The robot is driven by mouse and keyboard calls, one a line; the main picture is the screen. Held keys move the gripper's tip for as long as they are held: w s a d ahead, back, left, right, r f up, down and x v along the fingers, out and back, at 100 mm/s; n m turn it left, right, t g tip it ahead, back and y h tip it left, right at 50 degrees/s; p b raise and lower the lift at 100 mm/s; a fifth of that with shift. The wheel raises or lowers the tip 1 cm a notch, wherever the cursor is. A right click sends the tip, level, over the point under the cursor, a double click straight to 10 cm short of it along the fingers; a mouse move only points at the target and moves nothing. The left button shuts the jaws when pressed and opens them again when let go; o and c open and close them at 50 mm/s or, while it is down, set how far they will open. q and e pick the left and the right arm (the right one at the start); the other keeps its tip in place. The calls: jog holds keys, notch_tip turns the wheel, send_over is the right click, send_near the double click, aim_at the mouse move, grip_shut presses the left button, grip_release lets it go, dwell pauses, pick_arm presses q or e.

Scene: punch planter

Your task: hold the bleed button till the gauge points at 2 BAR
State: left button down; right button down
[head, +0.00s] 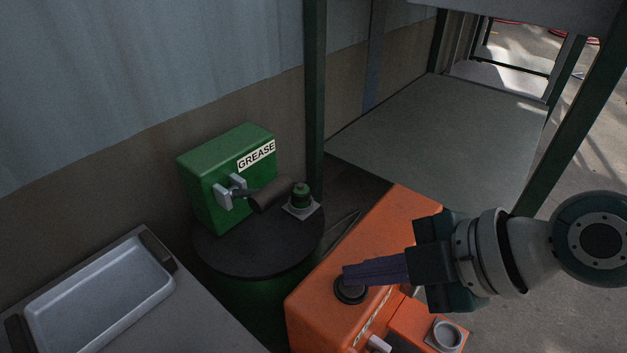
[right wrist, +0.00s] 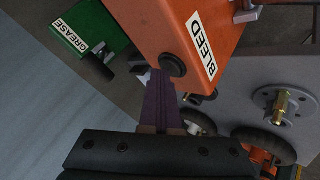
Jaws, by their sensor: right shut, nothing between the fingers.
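The orange box (head: 403,225) stands at the lower right in the head view, with a dark round button (head: 351,292) on its top. In the right wrist view the button (right wrist: 173,65) sits beside a white BLEED label (right wrist: 203,49). My right gripper (head: 348,275) is shut and empty, its purple fingers reaching in from the right. The fingertips are at the button and partly cover it; I cannot tell whether they press it. No gauge face or pointer can be read in either view. My left gripper is not in view.
A green GREASE box (head: 228,165) stands on a dark drum (head: 262,258) left of the orange box. A grey tray (head: 100,298) lies at the lower left. A dark post (head: 315,100) and a grey shelf (head: 440,130) stand behind.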

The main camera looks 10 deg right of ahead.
aim_at(362, 288)
jog(key=shift+r+p, duration=0.75)
jog(key=shift+r, duration=0.1)
notch_tip(362, 288, up, 5)
jog(key=p, duration=0.4)
jog(key=shift+p, duration=0.35)
